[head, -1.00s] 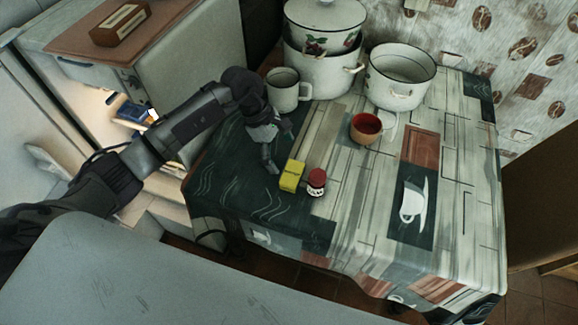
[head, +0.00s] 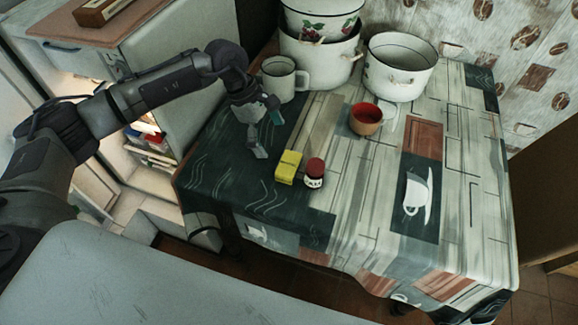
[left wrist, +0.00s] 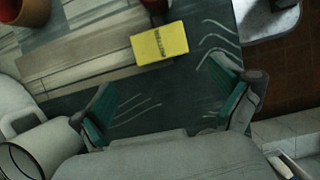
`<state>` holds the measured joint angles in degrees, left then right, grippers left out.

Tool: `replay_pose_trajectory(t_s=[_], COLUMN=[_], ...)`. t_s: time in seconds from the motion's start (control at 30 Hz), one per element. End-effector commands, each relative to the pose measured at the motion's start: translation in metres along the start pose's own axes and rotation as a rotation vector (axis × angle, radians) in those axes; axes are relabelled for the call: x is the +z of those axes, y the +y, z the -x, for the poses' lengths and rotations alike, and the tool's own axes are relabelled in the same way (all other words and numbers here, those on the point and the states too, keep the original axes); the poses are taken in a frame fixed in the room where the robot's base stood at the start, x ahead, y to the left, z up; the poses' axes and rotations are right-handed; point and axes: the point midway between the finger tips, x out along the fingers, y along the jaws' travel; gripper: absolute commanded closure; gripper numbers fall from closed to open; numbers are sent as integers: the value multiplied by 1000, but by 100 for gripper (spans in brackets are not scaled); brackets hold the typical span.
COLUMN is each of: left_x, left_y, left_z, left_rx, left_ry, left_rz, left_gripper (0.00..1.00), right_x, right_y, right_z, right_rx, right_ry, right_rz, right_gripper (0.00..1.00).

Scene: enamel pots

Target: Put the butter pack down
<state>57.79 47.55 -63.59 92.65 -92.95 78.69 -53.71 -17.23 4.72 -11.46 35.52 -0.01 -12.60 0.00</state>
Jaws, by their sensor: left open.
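The yellow butter pack (head: 288,167) stands on the table (head: 330,235), close beside a small red jar with a white label (head: 314,172). In the left wrist view the butter pack (left wrist: 160,44) lies beyond the fingertips, with tablecloth showing between. My left gripper (head: 266,138) is open and empty above the dark part of the cloth, to the left of the pack and apart from it. Its two green-padded fingers show wide apart in the left wrist view (left wrist: 170,100). My right gripper is in neither view.
A white mug (head: 279,80) stands just behind my left gripper. White enamel pots (head: 399,72) stand at the back of the table. A red-brown cup (head: 366,119) stands right of the pack. An open fridge (head: 110,185) is at left. The table's right front is clear.

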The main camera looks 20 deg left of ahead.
Motion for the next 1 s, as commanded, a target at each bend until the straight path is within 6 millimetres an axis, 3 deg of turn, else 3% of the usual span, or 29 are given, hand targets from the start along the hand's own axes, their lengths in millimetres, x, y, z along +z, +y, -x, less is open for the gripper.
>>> replay_pose_trajectory(t_s=[0.2, 0.43, 0.7, 1.0], left_x=[0, 2, 6, 5], left_y=[0, -1, -2, -1], left_z=[-36, -52, -90, -97], left_rx=[-2, -2, -1, 1], left_ry=[1, 1, 0, 1], left_rz=[0, -1, 1, -1], left_gripper=[0, 0, 0, 0], right_x=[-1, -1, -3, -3], right_y=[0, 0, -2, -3], right_z=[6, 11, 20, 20], right_rx=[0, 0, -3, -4], right_ry=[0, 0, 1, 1], right_rz=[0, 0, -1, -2], right_gripper=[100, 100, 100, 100])
